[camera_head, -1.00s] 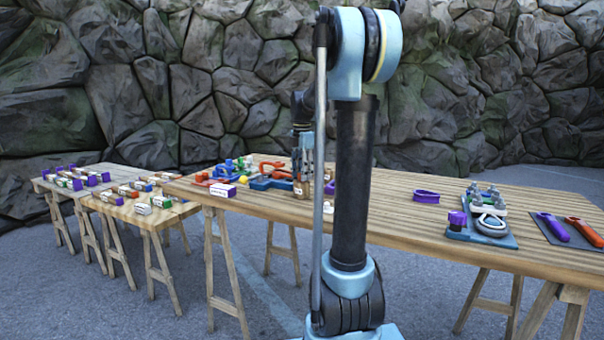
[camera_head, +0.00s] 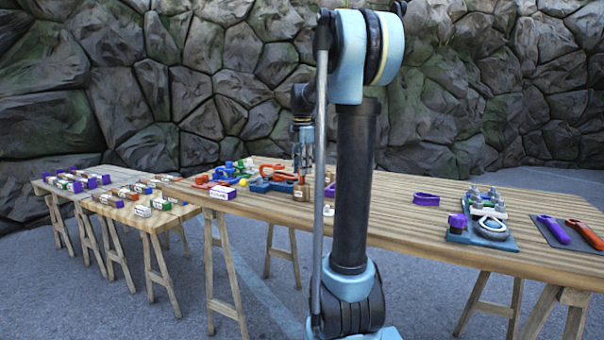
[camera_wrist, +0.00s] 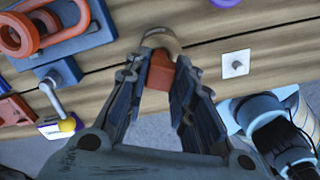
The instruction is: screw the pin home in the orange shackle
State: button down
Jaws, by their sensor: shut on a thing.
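My gripper (camera_head: 304,172) points down over the middle of the long table. In the wrist view, its fingers (camera_wrist: 160,85) are closed on a red-orange piece (camera_wrist: 161,71), which looks like the pin's head. A tan round part (camera_wrist: 160,40) shows just beyond the piece; I cannot tell whether it touches it. The pin's shank is hidden. The orange shackle (camera_wrist: 14,33) lies on a blue fixture (camera_wrist: 88,34) at the upper left of the wrist view, apart from my fingers. In the head view, the fixture is left of my gripper, small and partly hidden.
A yellow-knobbed lever (camera_wrist: 68,124) stands beside the fixture. A white square plate (camera_wrist: 235,64) lies right of my fingers. A purple loop (camera_head: 426,198), a blue board with fittings (camera_head: 484,236) and a tool mat (camera_head: 560,238) are farther right. Bare wood lies between them.

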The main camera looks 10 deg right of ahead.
jog(key=shift+r, duration=2.65)
jog(key=shift+r, duration=0.15)
